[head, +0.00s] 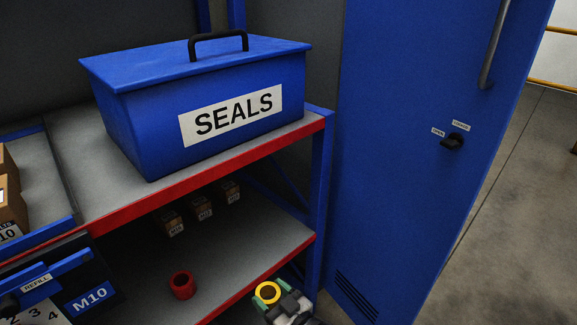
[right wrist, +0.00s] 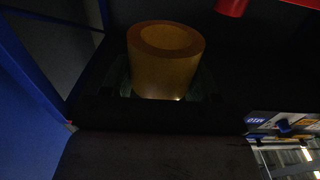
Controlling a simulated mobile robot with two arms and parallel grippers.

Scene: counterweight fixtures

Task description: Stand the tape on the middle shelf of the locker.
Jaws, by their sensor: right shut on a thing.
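The tape, a yellow ring (head: 268,290), is held in my right gripper (head: 270,298) at the bottom of the head view, in front of the shelving's lower right corner. In the right wrist view the tape is a short hollow tan-yellow cylinder (right wrist: 165,72) between the fingers, its open end showing. My right gripper is shut on it. The locker (head: 415,130) is tall and blue, at the right, with its door shut, a grey handle (head: 493,45) and a black knob (head: 452,142). Its middle shelf is hidden. My left gripper is out of view.
A blue SEALS box (head: 150,120) stands on the red-edged upper shelf (head: 85,150). The lower shelf holds a red ring (head: 182,285) and small brown boxes (head: 201,208).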

